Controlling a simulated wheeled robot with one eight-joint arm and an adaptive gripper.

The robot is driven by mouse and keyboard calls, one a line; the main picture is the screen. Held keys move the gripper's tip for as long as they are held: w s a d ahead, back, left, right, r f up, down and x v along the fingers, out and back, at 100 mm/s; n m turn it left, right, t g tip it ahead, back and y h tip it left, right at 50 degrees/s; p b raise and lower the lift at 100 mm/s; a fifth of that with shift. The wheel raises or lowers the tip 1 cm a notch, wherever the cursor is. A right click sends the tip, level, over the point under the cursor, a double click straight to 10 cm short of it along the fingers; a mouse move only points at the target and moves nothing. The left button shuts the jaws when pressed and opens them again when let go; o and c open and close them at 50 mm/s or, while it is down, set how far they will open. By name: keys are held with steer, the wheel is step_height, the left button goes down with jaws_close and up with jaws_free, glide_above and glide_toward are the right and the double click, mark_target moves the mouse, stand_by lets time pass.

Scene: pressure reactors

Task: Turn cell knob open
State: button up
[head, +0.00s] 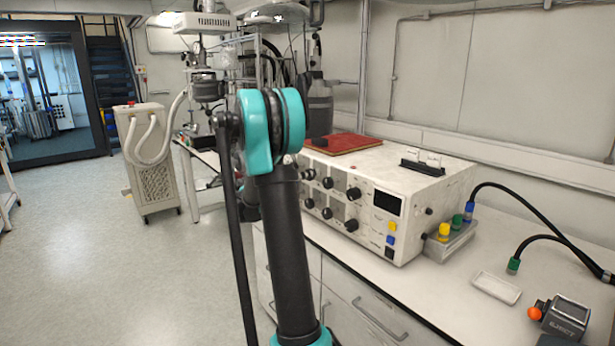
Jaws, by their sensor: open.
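A white instrument box (400,225) stands on the bench at the centre right. Its front panel carries several black knobs, among them an upper right knob (354,193) and a lower right knob (351,225). The panel labels are too small to read, so I cannot tell which is the cell knob or how it is set. The left part of the panel is partly covered by my arm, which rises in front of the bench. My gripper cannot be made out and seems hidden behind the arm or out of the picture.
A red book (346,144) lies on the box. A connector block (447,240) with coloured plugs and black cables stands right of it. A small white tray (496,288) and a grey device (565,319) lie on the bench (425,290). The floor (110,240) at left is clear.

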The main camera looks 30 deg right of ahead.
steer(key=shift+d, duration=0.15)
steer(key=shift+c, duration=0.2)
steer(key=c, duration=1.1)
steer(key=shift+n, duration=0.4)
steer(key=n, duration=0.3)
steer(key=shift+w+n, duration=0.1)
steer(key=shift+n, duration=0.2)
steer(key=n, duration=0.4)
steer(key=shift+f+n, duration=0.1)
steer(key=shift+n, duration=0.2)
steer(key=n, duration=0.4)
steer(key=shift+n, duration=0.3)
steer(key=n, duration=0.4)
steer(key=shift+f, duration=0.1)
steer(key=shift+n, duration=0.3)
